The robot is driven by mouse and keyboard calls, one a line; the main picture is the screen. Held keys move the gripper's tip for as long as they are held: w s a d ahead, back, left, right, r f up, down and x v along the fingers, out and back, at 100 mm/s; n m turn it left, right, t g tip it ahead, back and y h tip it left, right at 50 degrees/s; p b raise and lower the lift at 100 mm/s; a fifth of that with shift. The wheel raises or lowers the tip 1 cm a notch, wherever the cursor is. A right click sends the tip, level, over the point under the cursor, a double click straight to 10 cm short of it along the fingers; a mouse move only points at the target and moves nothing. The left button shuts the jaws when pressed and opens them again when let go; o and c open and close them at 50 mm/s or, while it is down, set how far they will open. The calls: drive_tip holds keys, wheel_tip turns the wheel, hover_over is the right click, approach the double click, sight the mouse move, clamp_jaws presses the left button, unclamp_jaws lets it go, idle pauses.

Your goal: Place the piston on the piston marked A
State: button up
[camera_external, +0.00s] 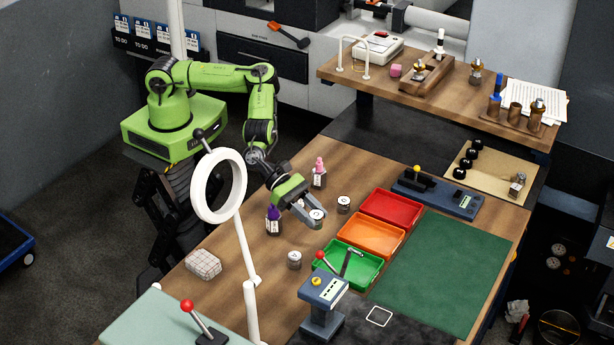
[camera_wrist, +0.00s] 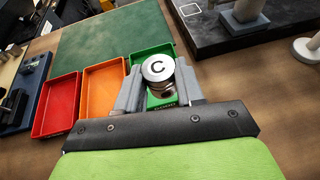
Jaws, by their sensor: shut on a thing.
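My gripper (camera_external: 312,217) is over the wooden bench and shut on a silver piston (camera_external: 316,214). In the wrist view the held piston (camera_wrist: 158,69) shows a round top marked C, between the fingers of my gripper (camera_wrist: 160,88). One other small silver piston (camera_external: 343,203) stands on the bench just right of my gripper. Another piston (camera_external: 294,259) stands nearer the camera, left of the green tray. Their letters are too small to read, so I cannot tell which is A. The height of the held piston above the bench is unclear.
Red (camera_external: 391,209), orange (camera_external: 371,236) and green (camera_external: 346,265) trays lie right of my gripper. A purple bottle (camera_external: 274,220) and a pink-topped bottle (camera_external: 319,174) stand close by. A ring lamp (camera_external: 219,185) rises at the left. A green mat (camera_external: 440,270) is clear.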

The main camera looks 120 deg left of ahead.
wheel_tip(320, 180, up, 3)
drive_tip(key=p, duration=0.2)
hover_over(291, 253)
wheel_tip(291, 253, down, 11)
drive_tip(key=shift+r, duration=0.2)
drive_tip(key=shift+f, duration=0.1)
drive_tip(key=o, duration=1.1)
drive_tip(key=shift+b, duration=0.3)
